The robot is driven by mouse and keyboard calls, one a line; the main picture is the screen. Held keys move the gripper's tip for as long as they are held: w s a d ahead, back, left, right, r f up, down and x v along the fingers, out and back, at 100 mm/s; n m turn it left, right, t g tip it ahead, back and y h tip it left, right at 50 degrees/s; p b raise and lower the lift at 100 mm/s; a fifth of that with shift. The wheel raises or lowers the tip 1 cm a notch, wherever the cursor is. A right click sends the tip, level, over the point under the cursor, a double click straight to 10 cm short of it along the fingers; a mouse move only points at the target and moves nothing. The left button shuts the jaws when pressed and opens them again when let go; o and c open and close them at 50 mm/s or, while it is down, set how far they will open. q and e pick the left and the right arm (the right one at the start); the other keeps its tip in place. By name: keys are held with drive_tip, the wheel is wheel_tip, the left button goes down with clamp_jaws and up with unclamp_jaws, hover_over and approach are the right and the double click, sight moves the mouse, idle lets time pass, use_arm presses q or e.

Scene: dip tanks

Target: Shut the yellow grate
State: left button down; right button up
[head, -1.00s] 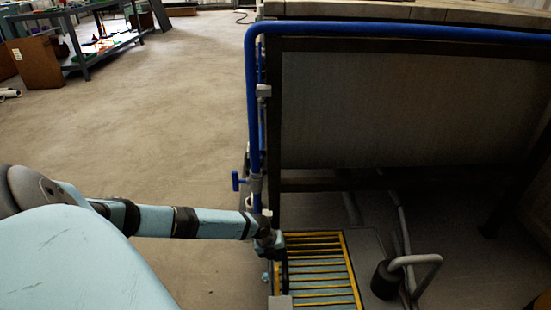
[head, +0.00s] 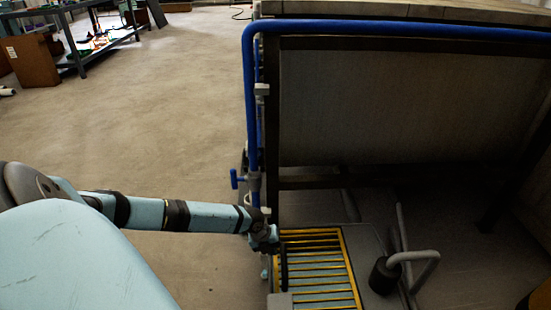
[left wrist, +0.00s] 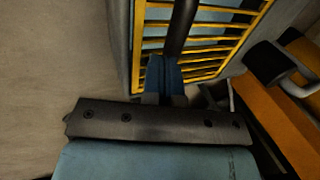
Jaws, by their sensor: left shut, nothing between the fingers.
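The yellow grate (head: 349,265) lies low at the foot of the tank frame in the head view, with light blue showing between its bars. It also fills the top of the left wrist view (left wrist: 215,25). My left gripper (head: 272,243) is at the grate's left edge, near its far corner. In the left wrist view its fingers (left wrist: 165,78) are shut with nothing between them, close to the grate's bars. A dark bar (left wrist: 182,28) runs up from the fingertips across the grate; I cannot tell whether they touch it. My right gripper is out of view.
A blue pipe (head: 250,100) with a valve handle (head: 236,179) runs down the frame above my left gripper. A bent grey pipe with a dark base (head: 384,277) stands right of the grate. Open floor (head: 150,130) lies to the left; a workbench (head: 80,45) stands far left.

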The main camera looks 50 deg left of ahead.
use_arm(q)
drive_tip(key=p+v, duration=0.3)
drive_tip(key=v, duration=0.7)
drive_tip(key=shift+r+p, duration=0.3)
drive_tip(key=shift+r, duration=0.1)
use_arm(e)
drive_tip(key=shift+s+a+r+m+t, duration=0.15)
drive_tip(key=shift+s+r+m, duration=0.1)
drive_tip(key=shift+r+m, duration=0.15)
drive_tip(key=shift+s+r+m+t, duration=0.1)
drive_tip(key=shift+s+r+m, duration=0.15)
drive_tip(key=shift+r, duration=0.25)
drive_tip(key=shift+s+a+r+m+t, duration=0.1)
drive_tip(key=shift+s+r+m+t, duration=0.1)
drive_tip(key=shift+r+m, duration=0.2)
